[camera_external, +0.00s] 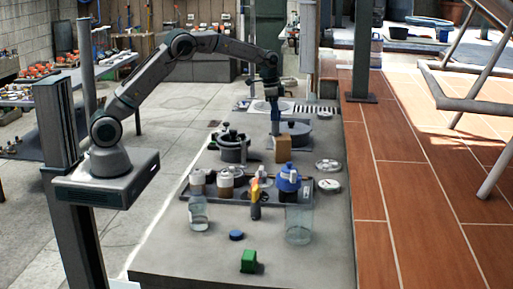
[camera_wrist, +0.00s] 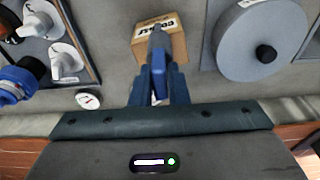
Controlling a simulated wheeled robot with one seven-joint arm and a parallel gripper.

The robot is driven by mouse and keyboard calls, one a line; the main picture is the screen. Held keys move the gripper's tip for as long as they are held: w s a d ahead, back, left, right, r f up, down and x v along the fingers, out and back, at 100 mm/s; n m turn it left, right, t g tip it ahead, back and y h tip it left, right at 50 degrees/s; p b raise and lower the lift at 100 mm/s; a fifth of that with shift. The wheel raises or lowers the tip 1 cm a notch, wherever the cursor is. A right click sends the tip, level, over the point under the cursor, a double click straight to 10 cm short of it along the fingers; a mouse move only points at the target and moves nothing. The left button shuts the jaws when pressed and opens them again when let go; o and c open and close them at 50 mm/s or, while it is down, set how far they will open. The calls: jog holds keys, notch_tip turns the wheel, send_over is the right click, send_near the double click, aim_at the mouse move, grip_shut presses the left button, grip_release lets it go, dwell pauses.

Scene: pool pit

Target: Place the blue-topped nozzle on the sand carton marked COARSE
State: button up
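My gripper (camera_external: 274,106) points down at the far part of the grey bench. In the wrist view its fingers (camera_wrist: 158,85) are close together around the blue-topped nozzle (camera_wrist: 158,65). The blue part sits between the fingers and a grey tip points away from the palm. The brown sand carton (camera_external: 284,149) stands just beyond the nozzle's tip; in the wrist view (camera_wrist: 173,42) its dark lettering is partly covered by the nozzle, and the visible letters look like COARSE. I cannot tell whether the tip touches the carton.
A grey round lidded pot (camera_external: 298,131) stands close beside the carton, with another pot (camera_external: 232,148) to its left. A dark tray (camera_external: 234,198) holds jars and a blue-topped jug (camera_external: 288,178) nearer the camera. A green block (camera_external: 249,261) and clear jars stand at the near end.

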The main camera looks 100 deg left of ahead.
jog(key=o, duration=0.3)
notch_tip(320, 180, up, 12)
jog(key=s+b, duration=0.1)
jog(key=shift+s, duration=0.4)
jog(key=shift+d+r, duration=0.1)
jog(key=shift+r, duration=0.05)
